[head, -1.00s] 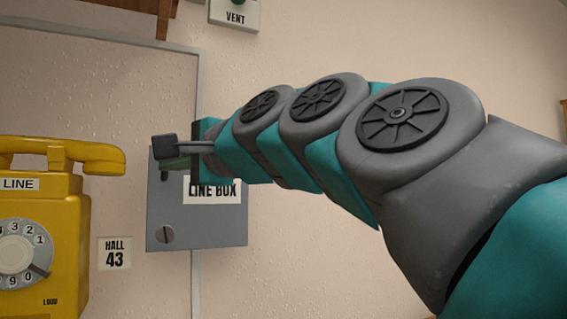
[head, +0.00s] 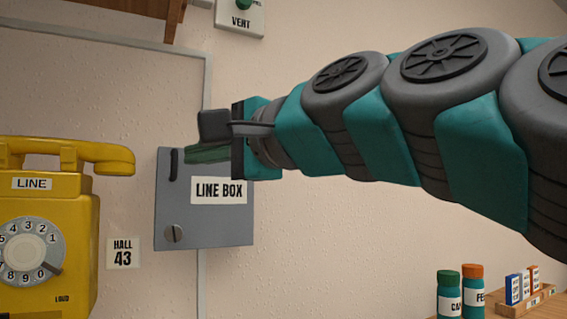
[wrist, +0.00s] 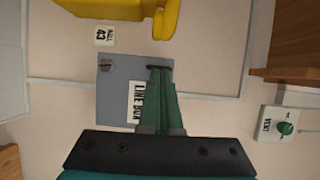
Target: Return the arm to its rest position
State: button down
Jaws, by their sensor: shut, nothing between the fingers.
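My arm reaches in from the right in the head view, and my gripper (head: 208,138) is in front of the upper part of the grey line box (head: 205,225). The gripper is shut and empty. In the wrist view the closed green fingers of my gripper (wrist: 158,90) point toward the line box (wrist: 112,80), over part of its face. The box's door looks closed, with a dark handle (head: 174,164) at its upper left and a round slotted lock (head: 173,234) below. I cannot tell how far the fingertips are from the box.
A yellow dial phone (head: 50,225) hangs at the left, with a "HALL 43" label (head: 123,253) beside it. A vent switch plate (head: 240,17) is above. At lower right, bottles (head: 450,292) and a small rack (head: 526,299) stand on a wooden surface.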

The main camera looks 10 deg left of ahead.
jog(key=s+a+v, duration=0.1)
jog(key=v, duration=0.4)
jog(key=w+d+f+n+g+h, duration=0.1)
jog(key=w+d+f+h, duration=0.15)
jog(key=f, duration=0.85)
jog(key=w+d+f+g+h, duration=0.1)
jog(key=d+f+h, duration=0.25)
jog(key=f, duration=0.85)
jog(key=w+d+f+n+g+h, duration=0.1)
jog(key=w+d+f+h, duration=0.2)
jog(key=f, duration=0.8)
jog(key=s+d+f+n+g+h, duration=0.2)
jog(key=s+d+f+g+h, duration=0.1)
jog(key=s+d+f, duration=0.6)
jog(key=s+d+f+n+g+h, duration=0.2)
jog(key=s+d+f, duration=0.8)
jog(key=f, duration=0.6)
jog(key=s+g+h, duration=0.1)
jog(key=g, duration=0.1)
jog(key=shift+f+g, duration=0.4)
